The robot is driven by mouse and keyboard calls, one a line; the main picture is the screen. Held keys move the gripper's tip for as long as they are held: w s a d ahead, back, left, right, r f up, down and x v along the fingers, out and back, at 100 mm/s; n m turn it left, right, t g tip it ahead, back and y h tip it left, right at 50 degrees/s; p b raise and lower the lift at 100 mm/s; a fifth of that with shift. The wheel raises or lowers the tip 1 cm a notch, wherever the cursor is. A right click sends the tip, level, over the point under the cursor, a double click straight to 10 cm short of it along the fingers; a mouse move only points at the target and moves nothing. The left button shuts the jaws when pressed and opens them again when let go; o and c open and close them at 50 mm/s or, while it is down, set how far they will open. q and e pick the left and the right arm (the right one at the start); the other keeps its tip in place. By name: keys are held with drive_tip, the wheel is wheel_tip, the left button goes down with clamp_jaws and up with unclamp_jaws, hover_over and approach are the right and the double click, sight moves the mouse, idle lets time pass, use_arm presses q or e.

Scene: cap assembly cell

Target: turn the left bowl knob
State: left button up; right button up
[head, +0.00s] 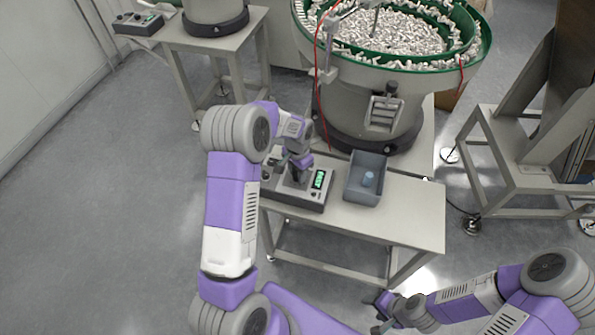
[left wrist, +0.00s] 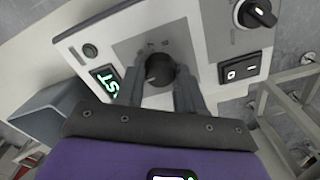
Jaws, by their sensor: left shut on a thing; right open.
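A grey control box (head: 312,202) stands on the near bench, with a green lit display (head: 319,180). In the left wrist view, a round black knob (left wrist: 160,72) sits on a grey panel beside the green display (left wrist: 105,80). My left gripper (head: 297,174) points down at the box. In the left wrist view its two fingers (left wrist: 160,82) are shut on the black knob, one on each side. In the head view the gripper hides the knob. My right gripper (head: 382,312) is low at the right, away from the bench, open and empty.
The box also has a second black knob (left wrist: 258,14) and a black rocker switch (left wrist: 240,70). A large green-rimmed bowl (head: 395,70) full of small parts stands behind. Another control box (head: 138,24) is at the far left.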

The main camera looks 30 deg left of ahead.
use_arm(q)
drive_tip(key=n+p, duration=0.1)
drive_tip(key=n, duration=0.4)
drive_tip(key=shift+r+n+p, duration=0.1)
drive_tip(key=shift+n+p, duration=0.2)
drive_tip(key=shift+p, duration=0.05)
drive_tip(key=n+p, duration=0.1)
drive_tip(key=n, duration=0.4)
drive_tip(key=shift+p, duration=0.35)
drive_tip(key=shift+n, duration=0.4)
drive_tip(key=o, duration=1)
drive_tip(key=shift+o, duration=0.2)
wheel_tip(320, 180, up, 8)
drive_tip(key=shift+f+p, duration=0.25)
drive_tip(key=shift+p, duration=0.85)
drive_tip(key=shift+s+f, duration=0.1)
